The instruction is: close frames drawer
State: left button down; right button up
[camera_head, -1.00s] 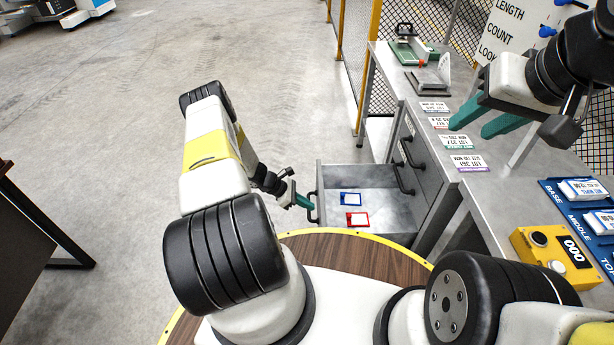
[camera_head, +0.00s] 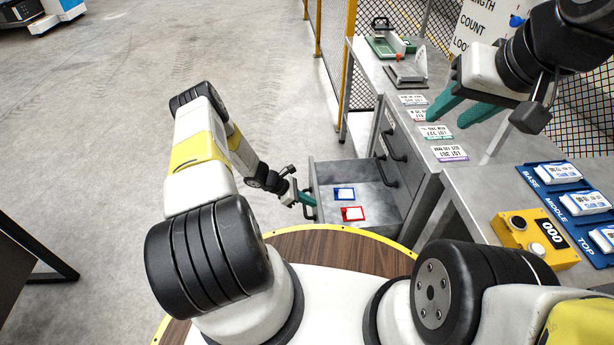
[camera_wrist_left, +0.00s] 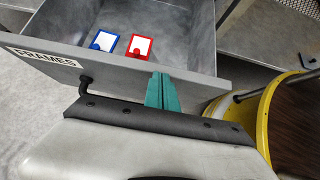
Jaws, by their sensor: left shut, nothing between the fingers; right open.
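The frames drawer (camera_head: 375,172) is pulled out from the grey bench and stands open in the head view. Its front panel carries a FRAMES label (camera_wrist_left: 45,57) in the left wrist view. A blue frame (camera_head: 344,194) and a red frame (camera_head: 352,213) lie inside on the drawer floor. My left gripper (camera_head: 310,203) is shut and empty, at the outer side of the drawer front. In the left wrist view its teal fingers (camera_wrist_left: 162,92) are at the front panel beside the handle (camera_wrist_left: 86,84); contact is hard to judge. My right gripper (camera_head: 447,112) is open above the bench top.
Other closed drawers with dark handles (camera_head: 392,147) sit in the bench next to the open one. The bench top holds printed lot cards (camera_head: 450,153), a yellow counter box (camera_head: 535,240) and a blue tray (camera_head: 540,186). Open floor lies to the left.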

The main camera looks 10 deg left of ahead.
pick_arm(q)
jog(key=w+d, duration=0.3)
jog(key=d, duration=0.9)
jog(key=w+d, duration=0.4)
jog(key=d, duration=0.9)
